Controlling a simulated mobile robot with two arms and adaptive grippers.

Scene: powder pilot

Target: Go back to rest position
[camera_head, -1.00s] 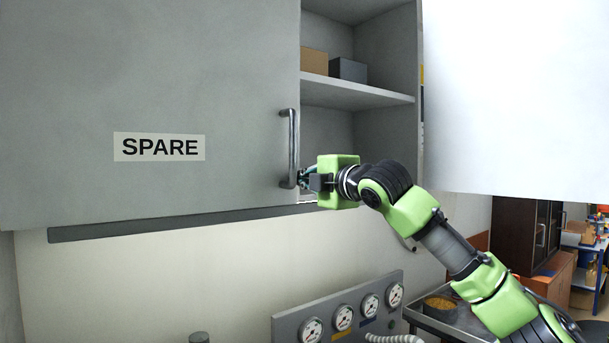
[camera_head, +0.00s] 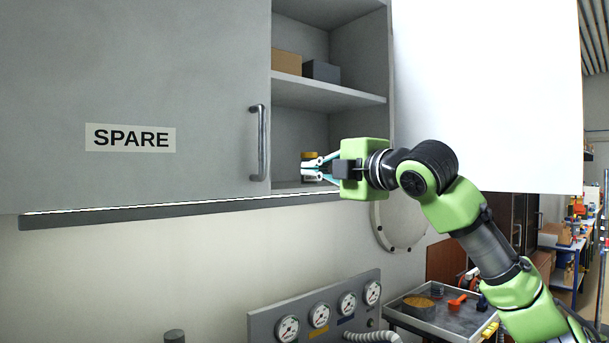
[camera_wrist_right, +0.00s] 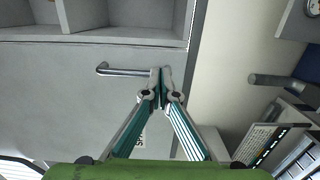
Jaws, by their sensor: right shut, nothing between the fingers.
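My right gripper (camera_head: 313,168) is in front of the open part of the wall cabinet, to the right of the door handle (camera_head: 260,143) and apart from it. Its fingers are together and hold nothing. In the right wrist view the closed fingertips (camera_wrist_right: 161,72) show near the vertical bar handle (camera_wrist_right: 125,70), with a gap in depth I cannot measure. The grey cabinet door (camera_head: 150,60) carries a SPARE label (camera_head: 130,138). My left gripper is not in view.
Open shelves (camera_head: 330,92) hold a tan box (camera_head: 287,61) and a grey box (camera_head: 322,71). A yellow-and-dark item (camera_head: 309,156) sits behind my gripper. A white panel (camera_head: 485,90) stands at right. Below are a gauge panel (camera_head: 320,308) and a metal tray (camera_head: 457,317).

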